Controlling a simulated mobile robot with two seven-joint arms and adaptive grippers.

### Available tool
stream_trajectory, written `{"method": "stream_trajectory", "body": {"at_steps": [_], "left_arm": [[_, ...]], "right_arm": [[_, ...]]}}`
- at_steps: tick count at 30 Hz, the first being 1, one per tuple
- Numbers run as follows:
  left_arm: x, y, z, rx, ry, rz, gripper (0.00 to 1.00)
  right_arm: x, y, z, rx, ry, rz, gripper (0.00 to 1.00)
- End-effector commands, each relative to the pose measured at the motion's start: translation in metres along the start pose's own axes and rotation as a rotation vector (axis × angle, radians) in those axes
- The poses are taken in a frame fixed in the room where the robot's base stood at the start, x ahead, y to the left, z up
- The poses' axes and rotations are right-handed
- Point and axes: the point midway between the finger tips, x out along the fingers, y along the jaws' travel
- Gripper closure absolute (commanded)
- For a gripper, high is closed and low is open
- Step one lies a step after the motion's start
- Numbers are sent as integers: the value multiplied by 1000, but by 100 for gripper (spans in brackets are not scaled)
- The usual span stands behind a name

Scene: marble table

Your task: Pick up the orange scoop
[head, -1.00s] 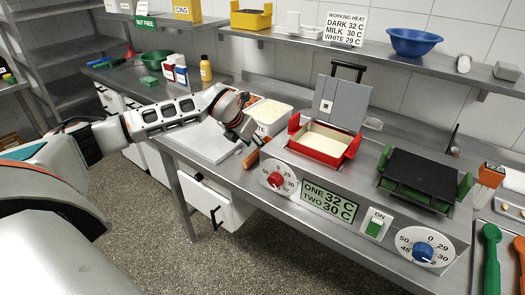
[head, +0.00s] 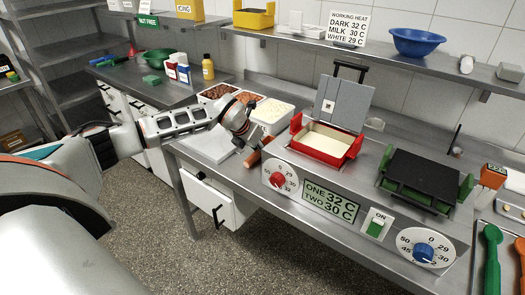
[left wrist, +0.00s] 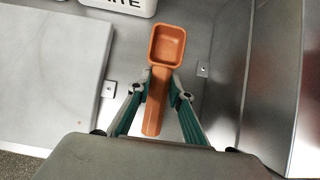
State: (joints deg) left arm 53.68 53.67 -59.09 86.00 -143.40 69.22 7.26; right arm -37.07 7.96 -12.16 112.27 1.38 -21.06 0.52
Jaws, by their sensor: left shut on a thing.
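The orange scoop (left wrist: 166,48) has a square, hollow bowl and a straight handle. In the left wrist view the bowl lies beyond the fingertips, and the handle runs back between them. My left gripper (left wrist: 158,86) is shut on the handle. In the head view the left gripper (head: 247,140) points down at the steel table, left of the red-framed warmer, and part of the scoop (head: 254,158) shows at its tips. I cannot tell whether the scoop is clear of the tabletop. My right gripper is not in view.
A pale board (head: 206,143) lies left of the gripper. White tubs, one with pale pieces (head: 271,111), stand behind it. The red-framed warmer (head: 325,143) with its raised lid is close on the right. A control panel with a red dial (head: 279,180) is in front.

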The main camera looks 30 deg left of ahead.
Motion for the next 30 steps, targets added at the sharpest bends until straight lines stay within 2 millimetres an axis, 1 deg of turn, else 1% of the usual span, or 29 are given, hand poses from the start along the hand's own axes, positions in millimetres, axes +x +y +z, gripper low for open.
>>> {"method": "stream_trajectory", "body": {"at_steps": [5,8,11,14,24,30], "left_arm": [[-4,0,4,0,-3,0,100],[-10,1,8,0,-5,1,100],[-21,1,15,0,-5,0,100],[-37,0,26,0,-7,0,100],[-116,0,76,0,-8,0,100],[-150,0,97,-1,-6,0,100]], "right_arm": [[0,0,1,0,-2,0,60],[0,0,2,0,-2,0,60],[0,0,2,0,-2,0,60],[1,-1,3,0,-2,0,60],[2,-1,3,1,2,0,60],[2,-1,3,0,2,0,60]]}}
